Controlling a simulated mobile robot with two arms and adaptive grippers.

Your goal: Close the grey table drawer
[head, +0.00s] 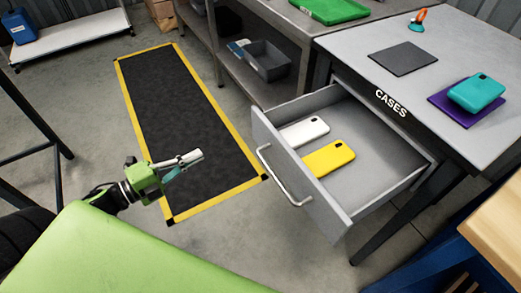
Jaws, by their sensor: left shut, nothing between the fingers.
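The grey table drawer (375,184) stands pulled out of the grey table (468,45), under the "CASES" label. Its front panel (327,214) carries a silver bar handle (282,178) and faces lower left. A white phone case (304,132) and a yellow phone case (328,157) lie inside the drawer. My left gripper (191,157) is shut and empty, above the floor to the left of the drawer front, clearly apart from the handle. My right gripper is not in view.
On the table lie a dark mat (403,59), a teal case (476,93) on a purple mat (452,104) and an orange tool (419,19). A grey workbench with a shelf bin (266,60) stands behind. A black floor mat (190,125) with yellow edges lies clear.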

